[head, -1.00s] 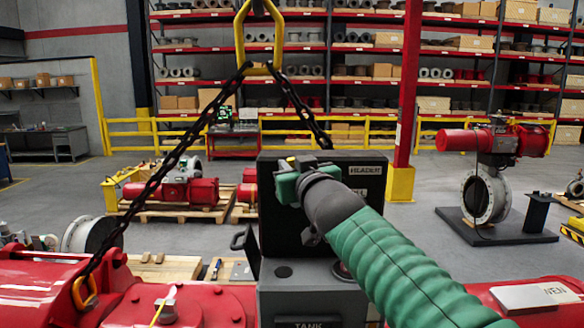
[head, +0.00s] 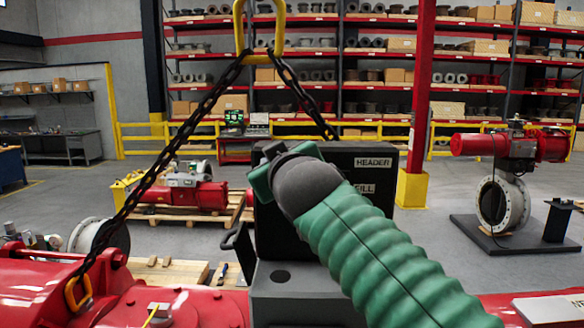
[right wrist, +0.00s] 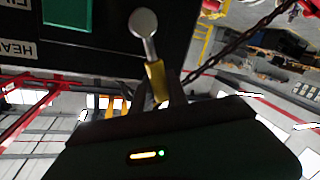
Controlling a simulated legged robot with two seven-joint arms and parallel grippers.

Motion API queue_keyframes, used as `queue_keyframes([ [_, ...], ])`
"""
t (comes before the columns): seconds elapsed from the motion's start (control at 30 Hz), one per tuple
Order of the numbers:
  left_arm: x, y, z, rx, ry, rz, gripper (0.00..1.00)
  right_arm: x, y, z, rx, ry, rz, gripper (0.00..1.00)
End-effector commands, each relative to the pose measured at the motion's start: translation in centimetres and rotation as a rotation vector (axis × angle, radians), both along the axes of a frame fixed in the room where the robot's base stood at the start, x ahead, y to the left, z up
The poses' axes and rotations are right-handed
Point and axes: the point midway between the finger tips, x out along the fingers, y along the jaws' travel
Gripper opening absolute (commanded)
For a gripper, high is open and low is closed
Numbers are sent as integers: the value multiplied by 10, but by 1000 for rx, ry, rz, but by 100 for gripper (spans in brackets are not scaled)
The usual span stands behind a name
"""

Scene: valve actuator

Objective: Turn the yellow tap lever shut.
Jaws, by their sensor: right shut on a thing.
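The yellow tap lever (right wrist: 155,76) shows in the right wrist view, below a round silver pivot (right wrist: 143,22) on the dark panel. My right gripper (right wrist: 159,90) is shut on the lever's yellow end, with a dark finger on each side. In the head view, my right arm in its green sleeve reaches to the dark box labelled HEADER (head: 345,160). The grey wrist and green hand cover the lever and fingertips there. My left gripper is not in view.
A black chain (head: 180,150) hangs left of the box from a yellow ring (head: 258,40). Red machinery (head: 60,285) lies at lower left, with a thin yellow rod (head: 150,317) at the bottom edge. A grey tank body (head: 285,300) is below the box.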

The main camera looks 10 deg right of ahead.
Motion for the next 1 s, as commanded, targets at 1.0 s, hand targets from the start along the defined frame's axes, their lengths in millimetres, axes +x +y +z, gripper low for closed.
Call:
queue_keyframes([
  [1.0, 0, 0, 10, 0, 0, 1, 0, 4, 36, -57, -857, 248, -7, 0],
])
